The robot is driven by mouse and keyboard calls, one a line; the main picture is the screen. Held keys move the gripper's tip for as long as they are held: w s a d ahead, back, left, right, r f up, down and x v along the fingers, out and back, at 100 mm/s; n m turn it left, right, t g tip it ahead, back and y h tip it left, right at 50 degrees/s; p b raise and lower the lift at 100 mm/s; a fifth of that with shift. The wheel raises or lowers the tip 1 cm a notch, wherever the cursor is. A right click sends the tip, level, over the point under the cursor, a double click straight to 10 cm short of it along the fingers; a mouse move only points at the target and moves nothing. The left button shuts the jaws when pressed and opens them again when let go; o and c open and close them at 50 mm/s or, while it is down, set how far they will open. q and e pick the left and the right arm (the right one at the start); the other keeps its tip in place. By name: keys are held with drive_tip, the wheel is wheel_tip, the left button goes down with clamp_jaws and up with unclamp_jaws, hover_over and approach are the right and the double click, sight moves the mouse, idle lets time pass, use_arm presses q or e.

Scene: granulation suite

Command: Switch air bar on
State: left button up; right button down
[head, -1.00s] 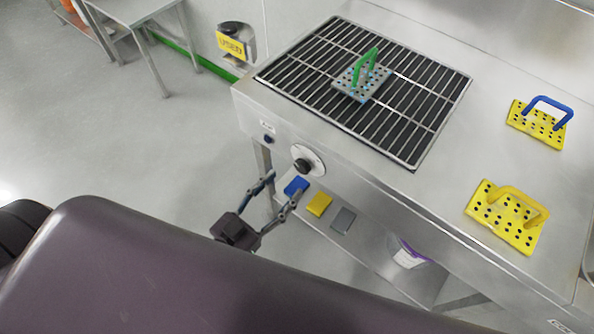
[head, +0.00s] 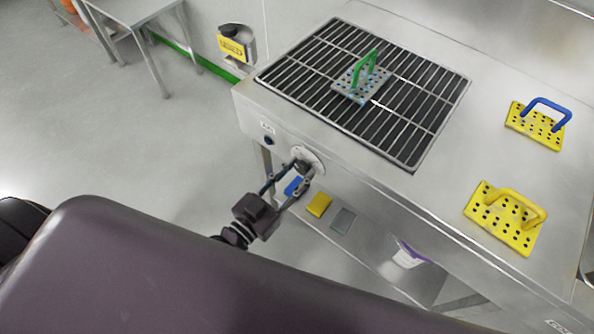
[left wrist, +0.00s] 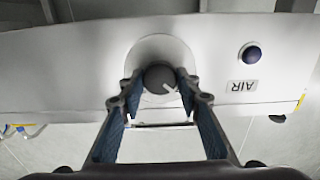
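The dark round knob (left wrist: 160,78) sits on a pale round plate (left wrist: 163,50) on the bench's front panel. A short white mark on it points to the lower right in the left wrist view. The plate (head: 313,158) also shows in the head view, with the knob partly hidden by my fingers. My left gripper (head: 292,172) is at the knob; in the left wrist view its fingertips (left wrist: 159,84) stand apart on either side of it, with no clear clamping contact. A label reading AIR (left wrist: 242,86) and a dark blue button (left wrist: 250,53) are beside the knob. My right gripper is out of view.
A black slatted grille (head: 330,70) on the bench top holds a perforated plate with a green handle (head: 363,78). Two yellow perforated plates (head: 482,213) (head: 520,118) lie to the right. Blue, yellow (head: 319,205) and grey pads rest on the lower shelf.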

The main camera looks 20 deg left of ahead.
use_arm(q)
drive_tip(key=c, duration=0.5)
drive_tip(key=m+p, duration=0.2)
drive_tip(key=m, duration=0.1)
drive_tip(key=shift+r+p, duration=0.15)
drive_tip(key=shift+p, duration=0.2)
drive_tip(key=m+p, duration=0.2)
drive_tip(key=m, duration=0.2)
drive_tip(key=shift+m, duration=0.4)
drive_tip(key=m, duration=0.4)
drive_tip(key=shift+f+p, duration=0.2)
drive_tip(key=shift+p, duration=0.2)
drive_tip(key=m, duration=0.3)
drive_tip(key=shift+d, duration=0.1)
drive_tip(key=shift+m, duration=1.5)
